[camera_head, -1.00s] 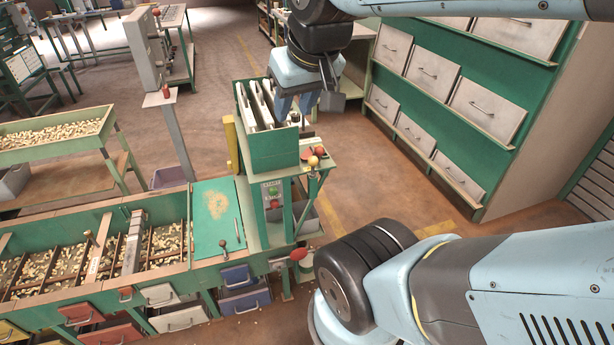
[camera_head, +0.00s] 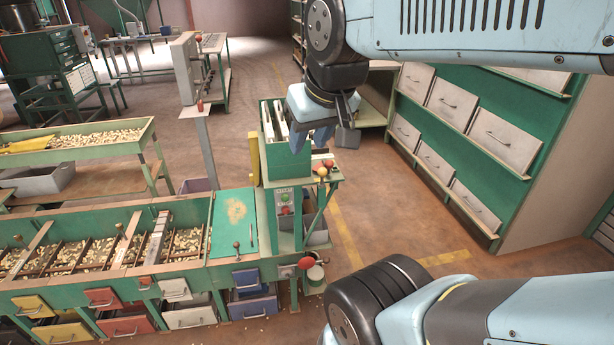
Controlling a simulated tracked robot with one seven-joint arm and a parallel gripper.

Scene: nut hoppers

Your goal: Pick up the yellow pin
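Several small round-headed pins stand on the small ledge beside the green box. A yellow-headed pin (camera_head: 322,171) is among them, close to a red one (camera_head: 329,163); their shafts are too small to make out. My gripper (camera_head: 311,139) hangs fingers down above and in front of the green box (camera_head: 287,160), in picture terms just above the pins. Its two blue fingers appear apart, with nothing visible between them. It covers part of the box, and its exact height over the ledge cannot be told.
A long green hopper bench (camera_head: 110,275) full of nuts, with coloured drawers, runs along the lower left. A green drawer cabinet (camera_head: 480,140) stands at the right. A yellow post (camera_head: 255,158) is left of the box. Open floor (camera_head: 400,215) lies between box and cabinet.

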